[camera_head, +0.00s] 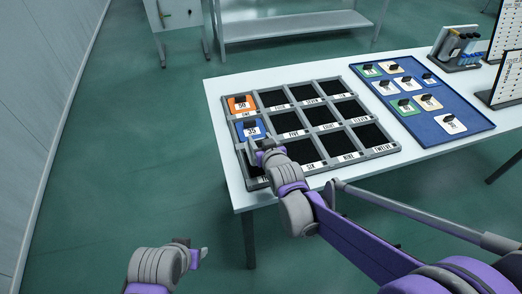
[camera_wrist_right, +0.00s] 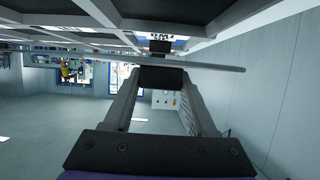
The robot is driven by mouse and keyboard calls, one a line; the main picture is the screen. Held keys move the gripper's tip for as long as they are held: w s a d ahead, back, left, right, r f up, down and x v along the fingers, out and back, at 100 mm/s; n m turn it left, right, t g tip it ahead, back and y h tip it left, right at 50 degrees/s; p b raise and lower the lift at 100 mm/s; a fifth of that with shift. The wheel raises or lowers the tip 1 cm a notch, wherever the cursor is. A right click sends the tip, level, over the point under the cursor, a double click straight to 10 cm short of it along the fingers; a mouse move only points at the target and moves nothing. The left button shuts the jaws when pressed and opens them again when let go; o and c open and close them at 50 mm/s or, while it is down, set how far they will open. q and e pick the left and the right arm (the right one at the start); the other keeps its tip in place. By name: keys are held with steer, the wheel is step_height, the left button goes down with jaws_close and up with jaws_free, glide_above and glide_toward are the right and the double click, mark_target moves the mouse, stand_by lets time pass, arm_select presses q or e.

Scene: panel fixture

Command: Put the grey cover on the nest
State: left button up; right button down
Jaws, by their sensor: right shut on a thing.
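The black-celled grey grid (camera_head: 313,113) lies on the white table, with number labels along its cells. An orange tile marked 50 (camera_head: 241,103) and a blue tile marked 35 (camera_head: 250,130) sit in two left-column cells. My right gripper (camera_head: 265,150) is over the left column, just nearer than the blue tile. In the right wrist view the gripper (camera_wrist_right: 160,78) is shut on a dark knob, with a thin grey plate (camera_wrist_right: 215,68) edge-on behind it, apparently the grey cover. Whether it touches the grid cannot be told. My left gripper (camera_head: 199,254) is off the table, its opening unclear.
A blue tray (camera_head: 468,135) with several knobbed tiles lies right of the grid. A rack of dark bottles (camera_head: 459,48) and label boards (camera_head: 507,80) stand at the table's right end. A grey bench (camera_head: 290,25) is behind. The floor at left is clear.

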steer(key=shift+f+b, duration=0.35)
steer(key=shift+f, duration=1.55)
steer(key=shift+f+b, duration=0.45)
steer(key=shift+f, duration=0.15)
steer(key=shift+s, duration=0.1)
steer(key=shift+c, duration=1)
jaws_free()
steer(key=shift+f, duration=0.1)
